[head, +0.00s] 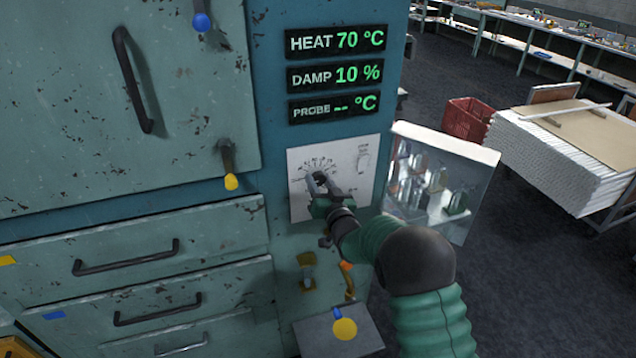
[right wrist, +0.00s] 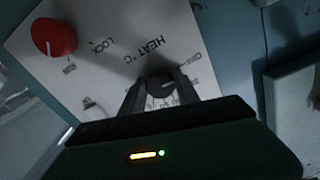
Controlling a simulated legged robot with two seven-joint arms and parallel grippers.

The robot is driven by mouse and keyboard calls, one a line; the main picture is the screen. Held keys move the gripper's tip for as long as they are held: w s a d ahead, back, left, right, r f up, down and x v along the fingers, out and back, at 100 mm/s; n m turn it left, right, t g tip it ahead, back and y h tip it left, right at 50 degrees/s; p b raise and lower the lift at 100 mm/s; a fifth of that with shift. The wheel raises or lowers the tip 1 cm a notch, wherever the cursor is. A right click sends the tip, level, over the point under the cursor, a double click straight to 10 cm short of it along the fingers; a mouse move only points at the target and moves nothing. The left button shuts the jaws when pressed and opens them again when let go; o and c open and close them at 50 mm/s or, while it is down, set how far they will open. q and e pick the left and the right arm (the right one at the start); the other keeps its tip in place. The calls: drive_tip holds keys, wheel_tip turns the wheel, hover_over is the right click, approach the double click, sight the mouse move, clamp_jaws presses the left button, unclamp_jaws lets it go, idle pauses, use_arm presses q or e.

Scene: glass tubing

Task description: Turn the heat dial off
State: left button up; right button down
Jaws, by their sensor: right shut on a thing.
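The heat dial (right wrist: 160,84) is a small black knob on a white panel marked HEAT °C, seen upside down in the right wrist view. My right gripper (right wrist: 158,92) has a finger on each side of the dial and is shut on it. In the head view my right gripper (head: 318,186) reaches the white dial panel (head: 362,160) and hides the dial. The heat display (head: 336,40) reads 70 °C. My left gripper is not in view.
A red knob (right wrist: 54,37) by the word LOCK shares the panel. Displays for damp (head: 335,74) and probe (head: 334,107) read 10 % and dashes. A glass-fronted box (head: 440,180) stands right of the panel. Drawers with black handles (head: 126,260) are at left.

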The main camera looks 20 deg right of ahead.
drive_tip(key=shift+a, duration=0.1)
drive_tip(key=n+b, duration=0.1)
drive_tip(key=b, duration=0.2)
drive_tip(key=shift+d+f+n+b, duration=0.25)
drive_tip(key=shift+f+n+b, duration=0.1)
drive_tip(key=shift+n, duration=0.05)
drive_tip(key=shift+a+r, duration=0.1)
drive_tip(key=shift+r, duration=0.2)
drive_tip(key=c, duration=1.2)
unclamp_jaws()
drive_tip(key=o, duration=0.3)
drive_tip(key=shift+s+r, duration=0.1)
drive_tip(key=shift+s, duration=0.05)
